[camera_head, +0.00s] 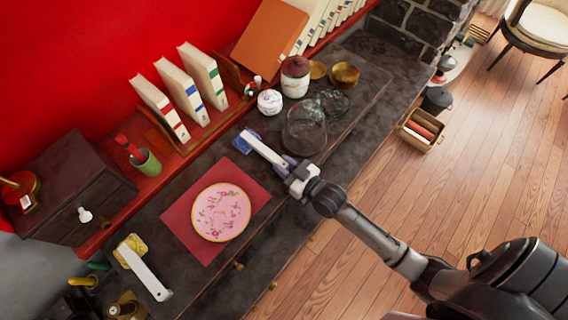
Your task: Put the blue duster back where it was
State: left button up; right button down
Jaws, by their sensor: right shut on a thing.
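The blue duster (242,143) has a blue head and a long white handle. It is over the dark stone counter (225,160), between the red mat and the glass vessels. My right gripper (284,165) is shut on the near end of the white handle, with the blue head pointing up and left. I cannot tell whether the head touches the counter. A second tool (148,272), with a white handle and a yellow head, lies at the lower left. My left gripper is not in view.
A pink floral plate (221,212) lies on a red mat (186,230). Dark glass vessels (304,130), a white pot (270,102) and a red-lidded jar (295,76) stand close to the right gripper. Books (183,92) and a green cup (146,163) stand behind on a red shelf.

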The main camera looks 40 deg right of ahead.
jog(key=c, duration=0.9)
grip_release()
jog(key=shift+o, duration=0.2)
jog(key=p+v, duration=0.1)
jog(key=v, duration=1.2)
jog(key=shift+s, duration=0.4)
